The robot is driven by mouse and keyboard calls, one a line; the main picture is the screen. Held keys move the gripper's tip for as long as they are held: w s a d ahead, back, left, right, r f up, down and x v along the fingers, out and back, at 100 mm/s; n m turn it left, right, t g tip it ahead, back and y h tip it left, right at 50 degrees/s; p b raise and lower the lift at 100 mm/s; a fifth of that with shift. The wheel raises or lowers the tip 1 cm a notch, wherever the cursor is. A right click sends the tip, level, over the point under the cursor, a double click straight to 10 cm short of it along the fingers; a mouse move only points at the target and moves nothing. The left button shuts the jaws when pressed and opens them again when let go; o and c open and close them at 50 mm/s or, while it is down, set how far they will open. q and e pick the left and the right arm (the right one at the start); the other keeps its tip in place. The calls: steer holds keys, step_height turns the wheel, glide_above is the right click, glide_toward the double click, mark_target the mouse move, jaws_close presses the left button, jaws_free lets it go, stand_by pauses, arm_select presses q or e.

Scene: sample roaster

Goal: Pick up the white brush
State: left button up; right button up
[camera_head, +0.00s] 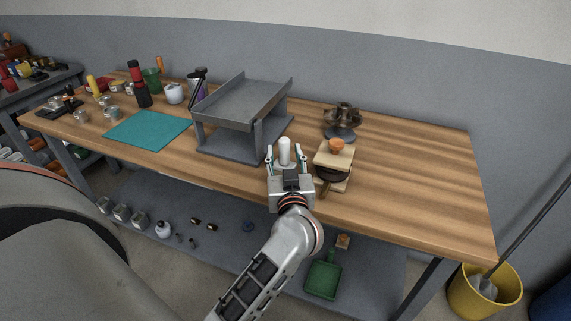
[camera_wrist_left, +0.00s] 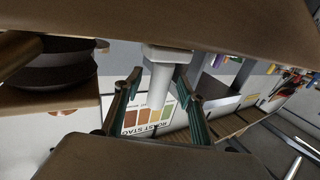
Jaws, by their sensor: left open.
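The white brush (camera_head: 285,146) shows in the head view as a pale upright shaft near the table's front edge, right of the grey metal stand. My left gripper (camera_head: 285,156) is open, with one finger on each side of the shaft. In the left wrist view, the brush (camera_wrist_left: 160,82) has a white shaft with a wider white block at its upper end in the picture. The fingers of my left gripper (camera_wrist_left: 158,74) flank it there. I cannot tell whether either finger touches it. My right gripper is in neither view.
The grey metal stand (camera_head: 244,102) is close on the left. A wooden block with an orange knob (camera_head: 335,153) stands close on the right, with a brown rack (camera_head: 342,118) behind it. The wooden table (camera_head: 430,180) is clear farther right. A teal mat (camera_head: 147,130) lies left.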

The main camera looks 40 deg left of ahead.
arm_select(q)
steer(key=shift+w+a, duration=0.35)
steer(key=shift+w, duration=0.1)
jaws_close()
steer(key=shift+r, duration=0.1)
